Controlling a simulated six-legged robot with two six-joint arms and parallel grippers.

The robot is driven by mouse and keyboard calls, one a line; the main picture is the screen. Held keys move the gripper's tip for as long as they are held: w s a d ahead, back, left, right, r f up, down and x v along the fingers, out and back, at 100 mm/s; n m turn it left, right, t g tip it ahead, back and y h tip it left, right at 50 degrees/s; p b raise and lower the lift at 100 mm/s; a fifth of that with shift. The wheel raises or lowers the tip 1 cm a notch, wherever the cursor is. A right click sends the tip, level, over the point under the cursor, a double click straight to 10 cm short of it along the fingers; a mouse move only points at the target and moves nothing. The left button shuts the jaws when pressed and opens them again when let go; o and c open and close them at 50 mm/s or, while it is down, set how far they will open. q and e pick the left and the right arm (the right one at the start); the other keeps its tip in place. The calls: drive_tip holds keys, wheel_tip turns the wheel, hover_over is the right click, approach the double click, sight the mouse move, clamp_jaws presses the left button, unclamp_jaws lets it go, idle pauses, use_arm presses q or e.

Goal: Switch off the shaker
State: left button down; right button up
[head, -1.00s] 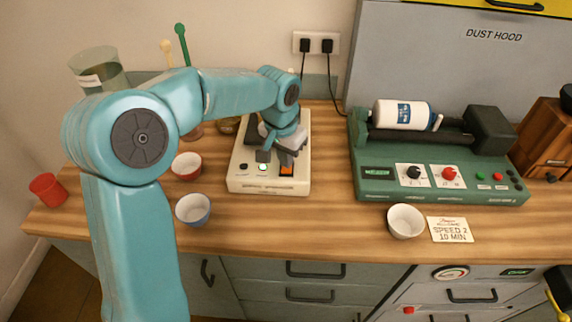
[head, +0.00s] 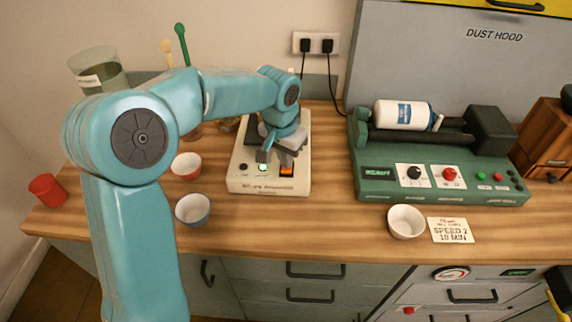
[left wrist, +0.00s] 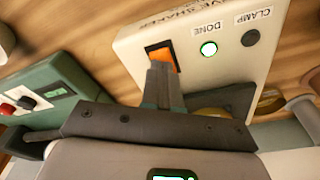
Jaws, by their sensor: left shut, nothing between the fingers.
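The shaker (head: 240,180) is a cream box on the bench, left of the green machine. Its front panel has an orange rocker switch (head: 287,171), a green-lit DONE lamp (head: 263,168) and a dark CLAMP knob (head: 243,167). My left gripper (head: 283,160) is shut and empty, pointing down over the panel. In the left wrist view the closed fingertips (left wrist: 160,68) overlap the near edge of the orange switch (left wrist: 163,50); I cannot tell whether they press it. The lit DONE lamp (left wrist: 208,49) is beside them. My arm hides the shaker's rear.
The green roller machine (head: 380,185) with a white jar (head: 402,115) stands right. A white bowl (head: 406,221) and speed card (head: 450,230) lie in front of it.

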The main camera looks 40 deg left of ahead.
use_arm(q)
drive_tip(key=shift+f+b, duration=0.7)
drive_tip(key=shift+f, duration=0.2)
idle(0.5)
wheel_tip(320, 180, up, 7)
drive_tip(key=p, duration=0.6)
drive_tip(key=shift+r, duration=0.1)
drive_tip(key=shift+w, duration=0.1)
idle(0.6)
